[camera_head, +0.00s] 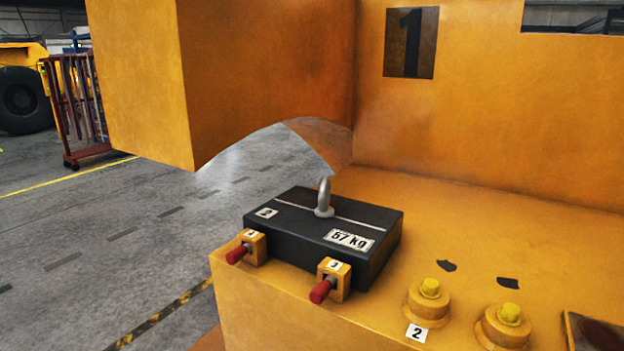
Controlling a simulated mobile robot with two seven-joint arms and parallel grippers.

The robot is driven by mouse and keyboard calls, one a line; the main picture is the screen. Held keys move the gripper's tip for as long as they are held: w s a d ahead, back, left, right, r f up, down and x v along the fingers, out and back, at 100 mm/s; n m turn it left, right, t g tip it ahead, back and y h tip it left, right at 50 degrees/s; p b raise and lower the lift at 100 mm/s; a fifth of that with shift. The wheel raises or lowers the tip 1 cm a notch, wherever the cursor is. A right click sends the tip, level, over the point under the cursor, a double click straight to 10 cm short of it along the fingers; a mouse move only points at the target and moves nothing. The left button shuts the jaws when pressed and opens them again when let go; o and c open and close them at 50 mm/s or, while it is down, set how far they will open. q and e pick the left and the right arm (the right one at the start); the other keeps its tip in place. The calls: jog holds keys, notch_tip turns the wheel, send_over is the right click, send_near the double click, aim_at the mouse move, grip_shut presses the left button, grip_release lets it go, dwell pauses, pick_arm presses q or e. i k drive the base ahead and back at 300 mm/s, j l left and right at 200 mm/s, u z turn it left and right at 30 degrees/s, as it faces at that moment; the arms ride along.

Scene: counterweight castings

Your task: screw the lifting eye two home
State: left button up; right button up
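A grey metal lifting eye (324,198) stands upright in the top of a black casting (300,238). Its ring is seen nearly edge-on, and its collar sits at or very close to the top face; I cannot tell whether a gap is left under it. The casting carries a "67 kg" or "57 kg" label (348,239), a small white tag at its left and a pale line across its top. No lifting eye shows a readable number two. Neither of my grippers is in view.
The casting lies on a yellow ledge (470,220). Two red-tipped pins in yellow blocks, tagged 4 (247,247) and 3 (331,280), stand at its front. Yellow-capped bosses (428,302) (505,325) are at right, near a "2" tag. A yellow block overhangs at upper left.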

aim_at(322, 209)
jog(key=i+j, duration=0.2)
jog(key=j, duration=0.15)
jog(key=i+j, duration=0.2)
jog(key=j, duration=0.2)
jog(key=i+j+z, duration=0.1)
jog(key=z, duration=0.95)
jog(key=j, duration=0.1)
